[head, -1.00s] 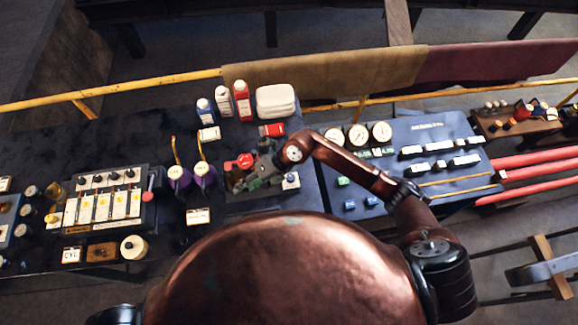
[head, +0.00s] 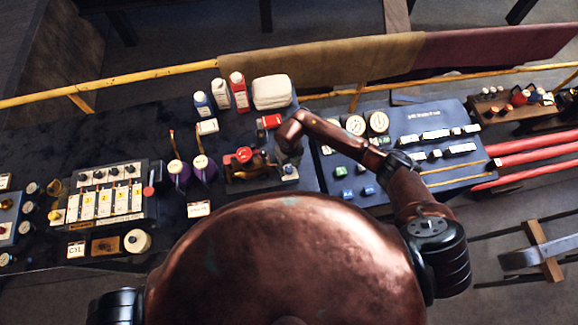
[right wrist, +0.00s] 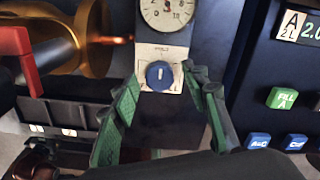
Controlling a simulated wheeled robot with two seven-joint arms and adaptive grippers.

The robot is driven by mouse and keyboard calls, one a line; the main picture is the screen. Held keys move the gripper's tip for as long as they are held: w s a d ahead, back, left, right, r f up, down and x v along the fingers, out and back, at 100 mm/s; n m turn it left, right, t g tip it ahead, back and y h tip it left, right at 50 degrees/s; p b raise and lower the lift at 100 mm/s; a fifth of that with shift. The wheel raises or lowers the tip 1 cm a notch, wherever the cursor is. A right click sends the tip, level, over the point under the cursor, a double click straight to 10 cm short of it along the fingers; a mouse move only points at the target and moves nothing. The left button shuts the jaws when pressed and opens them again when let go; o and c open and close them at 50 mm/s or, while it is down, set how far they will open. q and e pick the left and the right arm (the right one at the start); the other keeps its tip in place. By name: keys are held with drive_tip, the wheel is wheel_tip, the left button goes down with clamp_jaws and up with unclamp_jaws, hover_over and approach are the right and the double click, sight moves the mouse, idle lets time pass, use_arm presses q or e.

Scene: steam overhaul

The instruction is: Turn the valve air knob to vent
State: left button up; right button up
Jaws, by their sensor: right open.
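The valve air knob is a round blue knob (right wrist: 160,75) with a white pointer mark, set on a pale label plate below a round dial. The pointer stands nearly upright in the right wrist view. In the head view the knob (head: 289,170) is small, at the right end of the valve stand (head: 250,172). My right gripper (right wrist: 163,78) is open, with its green fingers on either side of the knob in the right wrist view. I cannot tell whether they touch it. In the head view my right gripper (head: 288,155) is just above the knob in the picture. My left gripper is not in view.
A brass cylinder (right wrist: 93,35) and a red lever (right wrist: 18,55) lie left of the knob. A dark panel with a green FILL button (right wrist: 287,98) and blue buttons (right wrist: 258,140) stands to the right. Bottles (head: 239,92) and a folded white cloth (head: 271,92) stand behind.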

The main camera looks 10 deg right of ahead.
drive_tip(key=shift+f, duration=0.2)
drive_tip(key=shift+c, duration=0.3)
clamp_jaws()
